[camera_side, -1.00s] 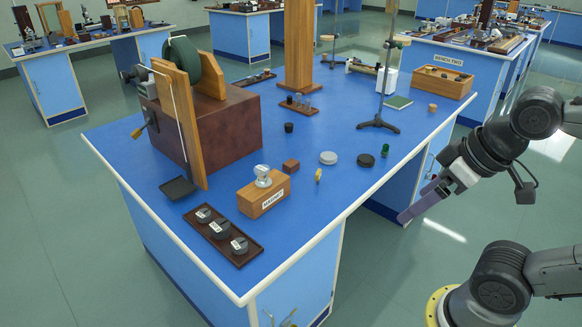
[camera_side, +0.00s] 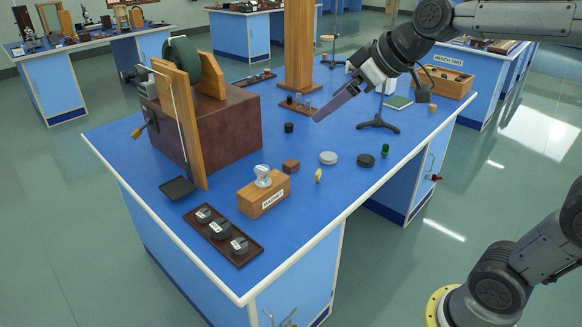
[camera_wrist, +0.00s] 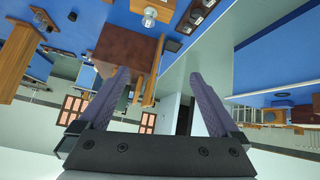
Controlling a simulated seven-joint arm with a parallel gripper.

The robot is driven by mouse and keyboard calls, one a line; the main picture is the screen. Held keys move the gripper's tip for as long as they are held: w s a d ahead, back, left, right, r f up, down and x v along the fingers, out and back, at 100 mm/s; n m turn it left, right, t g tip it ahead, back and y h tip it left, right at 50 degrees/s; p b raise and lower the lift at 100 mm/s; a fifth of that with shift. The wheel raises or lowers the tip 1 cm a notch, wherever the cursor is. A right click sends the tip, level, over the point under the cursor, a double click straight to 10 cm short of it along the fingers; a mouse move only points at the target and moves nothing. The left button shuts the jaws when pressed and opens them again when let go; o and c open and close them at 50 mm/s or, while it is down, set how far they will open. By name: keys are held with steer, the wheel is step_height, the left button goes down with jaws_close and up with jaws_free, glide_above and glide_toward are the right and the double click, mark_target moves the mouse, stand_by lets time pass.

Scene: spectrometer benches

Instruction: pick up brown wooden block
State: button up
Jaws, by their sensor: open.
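The brown wooden block (camera_side: 291,166) is a small reddish-brown cube on the blue bench top in the side view. It sits just behind the lighter, labelled magnet block (camera_side: 264,196). My gripper (camera_side: 319,117) is in the air over the bench, behind and above the brown block and apart from it. Its fingers look purple-grey and point down to the left. In the wrist view my gripper (camera_wrist: 158,73) has its two fingers wide apart with nothing between them. I cannot make out the small brown block in the wrist view.
A large brown box (camera_side: 228,128) with a wooden frame stands at left. Around the block are a grey disc (camera_side: 328,158), a black disc (camera_side: 366,160), a small yellow piece (camera_side: 318,175) and a black cup (camera_side: 289,127). A dark tray (camera_side: 224,236) holds weights. A metal stand (camera_side: 378,123) is behind.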

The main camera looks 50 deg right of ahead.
steer(key=w+d+f, duration=0.1)
steer(key=w+d, duration=0.2)
steer(key=w, duration=0.3)
steer(key=w+d+f, duration=0.2)
steer(key=w+d, duration=0.1)
steer(key=w, duration=0.3)
steer(key=m+g, duration=0.3)
glide_above(292, 163)
steer(key=s, duration=0.4)
steer(key=shift+h, duration=0.4)
step_height(292, 163, down, 29)
steer(key=shift+a, duration=0.1)
steer(key=shift+w+x, duration=0.2)
steer(key=shift+x, duration=1.4)
steer(key=shift+w+x, duration=0.15)
steer(key=shift+x, duration=1.45)
steer(key=shift+r, duration=0.25)
steer(key=c, duration=1.4)
